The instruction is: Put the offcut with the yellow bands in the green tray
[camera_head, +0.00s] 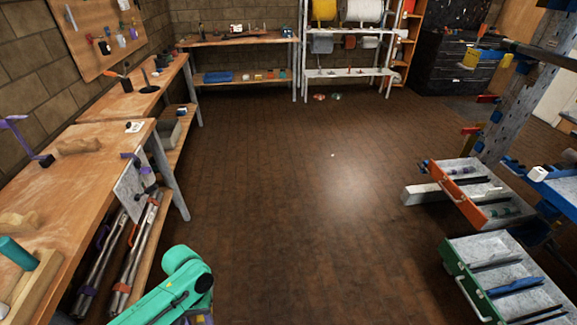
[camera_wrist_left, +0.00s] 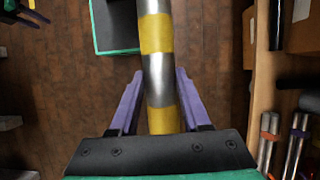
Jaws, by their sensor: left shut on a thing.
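The offcut with the yellow bands (camera_wrist_left: 158,70) is a shiny metal tube in the left wrist view. It runs from the top edge down between the purple fingers of my left gripper (camera_wrist_left: 160,80), which are shut on it. Its top end is cut off by the frame. My right gripper is not in view.
An orange-sided tray (camera_head: 459,200) stands beyond the green-sided one. A wooden bench (camera_head: 85,175) lines the left, with banded pipes (camera_head: 130,250) on its lower shelf. The brown floor (camera_head: 300,200) between is clear. A mast-like post (camera_head: 510,110) stands at the right.

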